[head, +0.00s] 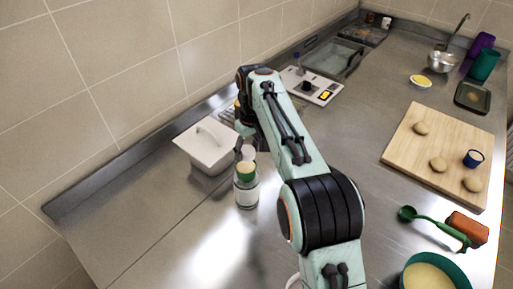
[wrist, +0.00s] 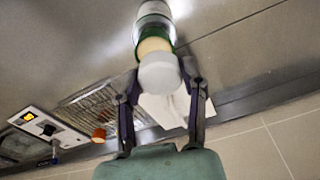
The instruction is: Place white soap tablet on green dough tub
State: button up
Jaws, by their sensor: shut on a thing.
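The white soap tablet (wrist: 160,74) is round and sits between the two fingertips of my gripper (wrist: 160,82) in the wrist view. In the head view the tablet (head: 248,153) shows beside my gripper (head: 240,148), partly behind the arm. The green dough tub (head: 246,182) has a pale tan top and stands above or on a white-banded body on the steel counter. It also shows in the wrist view (wrist: 150,33), partly hidden by the tablet. The tablet is just over the tub's top; I cannot tell whether they touch.
A white lidded box (head: 208,148) stands close left of the tub. A scale (head: 309,88) is behind the arm. A wooden board (head: 440,150) with dough balls and a blue cup is at right. A teal bowl (head: 436,272) is at front right. The counter's front left is clear.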

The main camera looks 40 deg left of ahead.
aim_at(245, 165)
jog(key=f, duration=0.1)
jog(key=w+a+f, duration=0.1)
jog(key=a+f, duration=0.1)
jog(key=shift+w+a+f, duration=0.1)
jog(key=shift+w+f, duration=0.05)
jog(key=shift+w, duration=0.2)
jog(key=shift+f, duration=1.55)
jog(key=shift+f, duration=0.15)
jog(key=o, duration=1.1)
jog(key=shift+c, duration=0.2)
jog(key=r, duration=0.7)
jog(key=d+r, duration=0.1)
jog(key=r, duration=0.3)
jog(key=shift+s+r, duration=0.1)
jog(key=shift+r, duration=0.15)
jog(key=shift+d+r, duration=0.15)
jog(key=shift+r, duration=0.2)
